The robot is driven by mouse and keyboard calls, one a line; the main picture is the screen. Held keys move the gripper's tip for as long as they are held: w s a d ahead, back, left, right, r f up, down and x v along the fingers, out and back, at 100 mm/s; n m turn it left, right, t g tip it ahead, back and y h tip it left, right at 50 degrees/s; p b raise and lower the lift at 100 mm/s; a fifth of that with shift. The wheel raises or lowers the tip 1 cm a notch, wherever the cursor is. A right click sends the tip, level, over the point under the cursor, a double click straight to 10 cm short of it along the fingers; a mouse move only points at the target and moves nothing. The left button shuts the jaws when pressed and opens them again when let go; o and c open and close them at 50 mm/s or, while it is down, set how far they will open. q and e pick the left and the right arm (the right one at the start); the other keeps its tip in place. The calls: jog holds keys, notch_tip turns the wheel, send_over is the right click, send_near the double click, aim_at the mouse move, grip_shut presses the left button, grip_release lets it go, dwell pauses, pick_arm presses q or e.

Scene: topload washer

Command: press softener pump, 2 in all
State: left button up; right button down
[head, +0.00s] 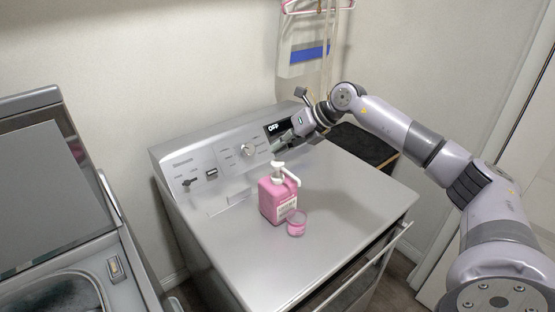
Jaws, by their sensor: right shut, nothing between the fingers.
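A pink softener bottle (271,204) stands upright on the flat top of the silver machine at the right. Its white pump head (279,169) has a spout pointing to the right and down. A small pink cup (297,224) stands in front of the bottle, to its lower right, below the spout. My right gripper (277,148) is shut and empty. In the picture it sits just above the pump head; whether it touches the pump I cannot tell. My left gripper is not in view.
The silver machine (345,219) has a control panel with knobs and an "OFF" display along its back edge. A topload washer (104,249) stands at the left. A pink hanger (316,10) and bag hang on the wall. The machine top right of the cup is clear.

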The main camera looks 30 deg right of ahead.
notch_tip(320, 180, up, 5)
jog(key=p, duration=0.4)
dwell(0.5)
dwell(1.6)
